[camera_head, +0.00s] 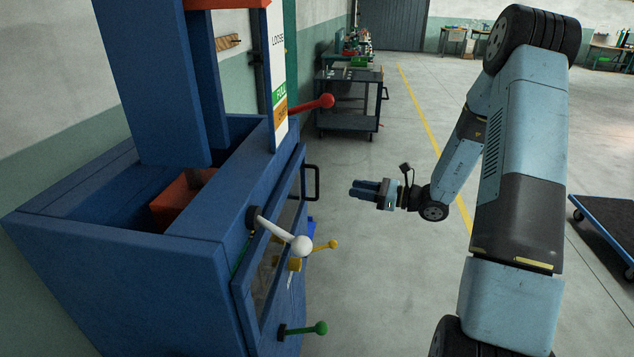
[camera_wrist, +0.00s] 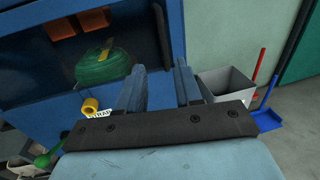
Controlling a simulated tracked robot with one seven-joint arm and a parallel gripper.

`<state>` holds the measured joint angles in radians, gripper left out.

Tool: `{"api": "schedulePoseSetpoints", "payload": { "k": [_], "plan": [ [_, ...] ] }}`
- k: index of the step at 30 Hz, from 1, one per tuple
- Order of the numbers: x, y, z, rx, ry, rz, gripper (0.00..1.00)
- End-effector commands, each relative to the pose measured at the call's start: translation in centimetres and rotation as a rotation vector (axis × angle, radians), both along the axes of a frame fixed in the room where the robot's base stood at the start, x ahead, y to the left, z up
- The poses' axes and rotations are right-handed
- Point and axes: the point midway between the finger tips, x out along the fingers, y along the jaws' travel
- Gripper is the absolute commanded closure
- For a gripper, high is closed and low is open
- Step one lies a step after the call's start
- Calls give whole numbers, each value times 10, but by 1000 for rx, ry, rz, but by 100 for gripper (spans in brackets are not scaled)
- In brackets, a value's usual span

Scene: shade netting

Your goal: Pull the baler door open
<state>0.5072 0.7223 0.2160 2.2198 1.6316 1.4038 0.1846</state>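The blue baler (camera_head: 185,285) stands at the left of the head view. Its front door (camera_head: 289,222) has a window and looks shut, close against the body. A black bar handle (camera_head: 316,183) stands out at the door's far side. My gripper (camera_head: 353,190) is to the right of this handle, apart from it, fingers pointing left towards the baler. In the wrist view the gripper (camera_wrist: 160,68) shows a gap between its two fingers, with nothing held. Behind them is the baler's blue front (camera_wrist: 125,50), with green material (camera_wrist: 103,68) seen through a window.
Levers with white (camera_head: 301,246), yellow (camera_head: 333,244), green (camera_head: 321,328) and red (camera_head: 326,101) knobs stick out from the baler. A grey bin (camera_wrist: 228,84) and blue dustpan (camera_wrist: 267,119) stand beside it. A cart (camera_head: 349,100) is behind.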

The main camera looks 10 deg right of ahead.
Motion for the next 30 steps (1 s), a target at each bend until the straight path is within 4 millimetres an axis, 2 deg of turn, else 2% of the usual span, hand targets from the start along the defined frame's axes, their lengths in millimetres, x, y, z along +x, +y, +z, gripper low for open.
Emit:
{"api": "schedulePoseSetpoints", "payload": {
  "k": [4, 8, 24, 30],
  "plan": [
    [5, 0, -4, 16, 9, -17, 65],
    [10, 12, -4, 15, 8, -14, 65],
    [49, 94, -4, 14, 8, -12, 65],
    [59, 114, -3, 14, 6, -14, 65]
  ]
}}
